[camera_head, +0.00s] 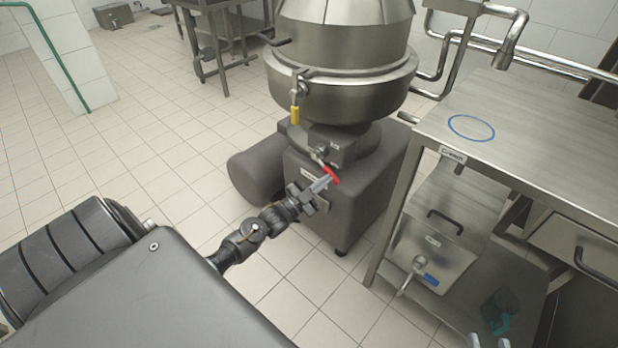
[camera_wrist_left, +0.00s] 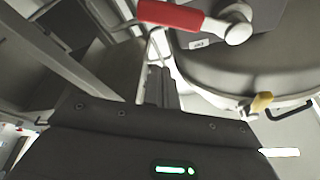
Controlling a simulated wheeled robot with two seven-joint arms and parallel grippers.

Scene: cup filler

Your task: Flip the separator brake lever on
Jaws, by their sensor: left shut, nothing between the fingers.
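The separator (camera_head: 342,50) is a large steel drum on a dark grey base. In the left wrist view the red handle (camera_wrist_left: 170,15) lies across the top, joined to a round metal pivot (camera_wrist_left: 238,27). My left gripper (camera_head: 322,184) is shut and empty, with its tips close beside the red handle; contact cannot be told. Its closed fingers also show in the left wrist view (camera_wrist_left: 162,85), below the handle. My right gripper (camera_head: 489,342) shows only two separated fingertips at the bottom edge.
A yellow-handled valve (camera_head: 294,115) hangs on the drum above the lever. A steel table (camera_head: 540,125) with a blue ring stands at right, over a steel box with a blue-handled tap (camera_head: 431,280). The tiled floor at left is clear.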

